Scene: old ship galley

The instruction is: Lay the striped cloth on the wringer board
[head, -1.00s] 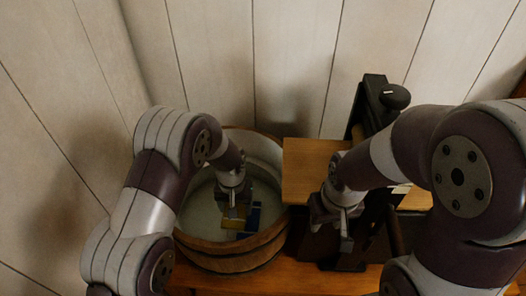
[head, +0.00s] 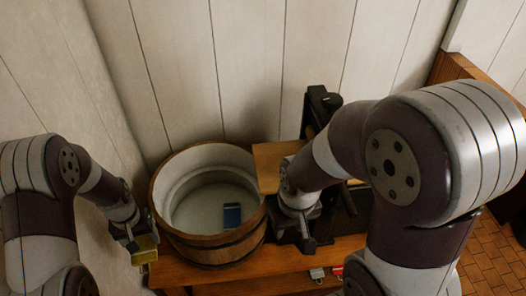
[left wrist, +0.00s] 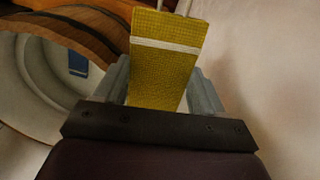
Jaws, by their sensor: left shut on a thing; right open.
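A yellow cloth with a white stripe (head: 147,254) is in my left gripper (head: 136,240), to the left of the wooden tub and outside it. The left wrist view shows the yellow cloth (left wrist: 165,70) between the two fingers, its white band across the upper part. The wringer board (head: 268,160) is a flat wooden board to the right of the tub, at the dark wringer (head: 320,105). Its right part is hidden by my right arm. My right gripper (head: 306,238) is open and empty in front of the wringer.
A dark blue cloth (head: 232,214) lies inside the round wooden tub (head: 215,250), and also shows in the left wrist view (left wrist: 78,63). The tub stands on a wooden bench (head: 270,262). Small red and white items (head: 318,274) are at its front edge. Plank walls close the back and left.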

